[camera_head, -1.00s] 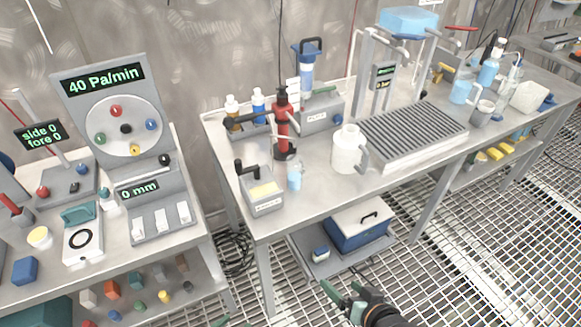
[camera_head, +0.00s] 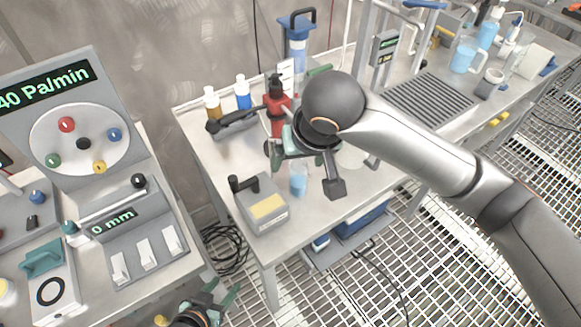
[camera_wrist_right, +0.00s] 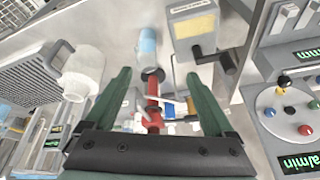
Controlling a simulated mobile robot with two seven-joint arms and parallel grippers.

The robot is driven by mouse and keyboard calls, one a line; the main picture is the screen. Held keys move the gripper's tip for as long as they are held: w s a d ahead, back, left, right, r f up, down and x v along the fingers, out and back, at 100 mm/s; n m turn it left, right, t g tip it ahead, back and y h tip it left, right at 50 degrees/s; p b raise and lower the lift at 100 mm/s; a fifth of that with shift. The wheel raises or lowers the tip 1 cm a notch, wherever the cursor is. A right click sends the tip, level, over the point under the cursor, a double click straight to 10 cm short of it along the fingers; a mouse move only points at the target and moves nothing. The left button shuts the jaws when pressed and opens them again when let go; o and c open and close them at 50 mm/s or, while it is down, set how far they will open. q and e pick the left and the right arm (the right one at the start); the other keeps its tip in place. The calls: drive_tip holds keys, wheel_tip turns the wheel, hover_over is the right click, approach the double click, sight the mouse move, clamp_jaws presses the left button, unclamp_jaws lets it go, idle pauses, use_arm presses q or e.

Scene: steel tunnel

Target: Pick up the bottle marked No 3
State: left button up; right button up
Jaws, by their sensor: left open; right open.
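An amber bottle (camera_head: 212,103) and a blue bottle (camera_head: 243,93), both white-capped, stand upright at the back left of the middle table. No number is readable, so I cannot tell which is No 3. A third bottle may be hidden behind the red hand-pump-like device (camera_head: 277,106). My right gripper (camera_head: 281,147) is open, over the table in front of the red device and right of the bottles. In the right wrist view its green fingers (camera_wrist_right: 157,76) are spread, with the red device (camera_wrist_right: 152,98) showing between them. My left gripper (camera_head: 213,297) is open and low at the bottom edge.
A grey box with a yellow label (camera_head: 267,206) and a small container of blue liquid (camera_head: 298,180) stand near the front edge. A white jug (camera_wrist_right: 84,74) is close by. A blue-topped column (camera_head: 297,45) rises behind. My right arm covers the table's middle.

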approach(297, 171)
drive_tip(key=s, duration=0.1)
drive_tip(key=shift+h, duration=0.4)
drive_tip(key=shift+w+a+b+x, duration=0.15)
drive_tip(key=shift+w+b+x, duration=0.05)
drive_tip(key=shift+x, duration=1.25)
drive_tip(key=shift+w+a+b+x, duration=0.15)
drive_tip(key=shift+x, duration=1.3)
drive_tip(key=shift+r, duration=0.2)
clamp_jaws()
